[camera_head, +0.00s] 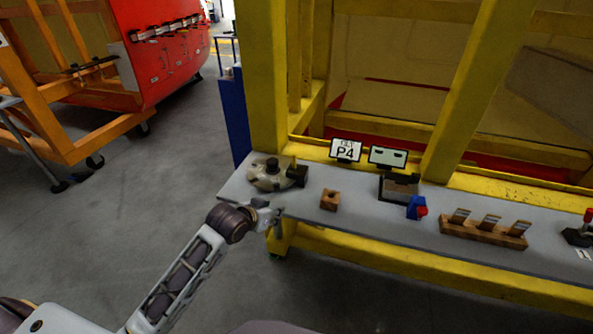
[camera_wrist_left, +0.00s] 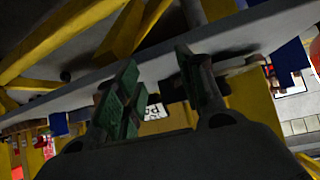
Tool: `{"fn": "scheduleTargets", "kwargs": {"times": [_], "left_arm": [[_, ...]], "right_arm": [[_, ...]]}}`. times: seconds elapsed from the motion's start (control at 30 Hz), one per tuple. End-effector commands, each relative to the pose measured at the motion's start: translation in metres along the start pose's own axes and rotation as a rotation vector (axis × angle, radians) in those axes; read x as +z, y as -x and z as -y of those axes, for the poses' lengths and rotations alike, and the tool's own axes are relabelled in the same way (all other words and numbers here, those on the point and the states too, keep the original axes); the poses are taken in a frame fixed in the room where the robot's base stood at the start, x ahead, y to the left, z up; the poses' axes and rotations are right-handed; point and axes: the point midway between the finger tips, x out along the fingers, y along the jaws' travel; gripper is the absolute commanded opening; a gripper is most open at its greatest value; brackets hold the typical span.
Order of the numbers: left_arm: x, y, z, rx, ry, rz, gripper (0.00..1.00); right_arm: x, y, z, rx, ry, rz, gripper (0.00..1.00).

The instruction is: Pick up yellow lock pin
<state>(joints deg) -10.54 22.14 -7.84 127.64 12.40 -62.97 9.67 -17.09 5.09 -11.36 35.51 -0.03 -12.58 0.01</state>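I cannot make out a yellow lock pin in either view; it may be hidden or too small. My left gripper (camera_head: 268,215) is at the front left edge of the grey shelf (camera_head: 345,222) in the head view. In the left wrist view the two fingers with green pads (camera_wrist_left: 160,90) stand apart, with nothing visible held between them. The shelf's edge runs just behind them. A small wooden block with a hole (camera_head: 329,200) sits on the shelf to the right of the gripper. My right gripper is not in view.
A round metal fixture with a black knob (camera_head: 270,175) stands on the shelf's left end. Further right are a blue and red object (camera_head: 417,208) and a wooden rack (camera_head: 483,230) with several pieces. Yellow frame posts (camera_head: 268,75) rise behind.

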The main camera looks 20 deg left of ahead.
Motion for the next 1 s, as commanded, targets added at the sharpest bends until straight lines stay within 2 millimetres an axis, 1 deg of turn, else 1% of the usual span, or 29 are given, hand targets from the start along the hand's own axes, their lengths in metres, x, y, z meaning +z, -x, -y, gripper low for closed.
{"fn": "scheduleTargets", "kwargs": {"times": [0.03, 0.27, 0.37, 0.5, 0.63, 0.7, 0.8, 1.0], "left_arm": [[-0.008, 0.001, 0.002, 0.0, -0.002, -0.018, 0.39], [-0.045, 0.003, 0.009, 0.01, -0.003, -0.099, 0.39], [-0.065, 0.005, 0.013, 0.016, -0.005, -0.145, 0.39], [-0.101, 0.011, 0.019, 0.027, -0.005, -0.224, 0.39], [-0.127, 0.018, 0.024, 0.037, -0.004, -0.283, 0.39], [-0.135, 0.02, 0.025, 0.041, -0.003, -0.299, 0.39], [-0.14, 0.021, 0.026, 0.043, -0.002, -0.311, 0.39], [-0.14, 0.021, 0.026, 0.044, -0.001, -0.312, 0.39]], "right_arm": [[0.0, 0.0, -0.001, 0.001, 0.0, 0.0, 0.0], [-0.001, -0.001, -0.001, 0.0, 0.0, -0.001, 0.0], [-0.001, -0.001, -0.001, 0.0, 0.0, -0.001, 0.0], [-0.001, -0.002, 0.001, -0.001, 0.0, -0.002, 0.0], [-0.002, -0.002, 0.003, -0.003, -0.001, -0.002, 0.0], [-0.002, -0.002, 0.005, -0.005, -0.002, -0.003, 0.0], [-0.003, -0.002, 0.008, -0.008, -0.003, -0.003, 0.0], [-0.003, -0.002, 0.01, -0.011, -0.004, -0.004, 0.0]]}}
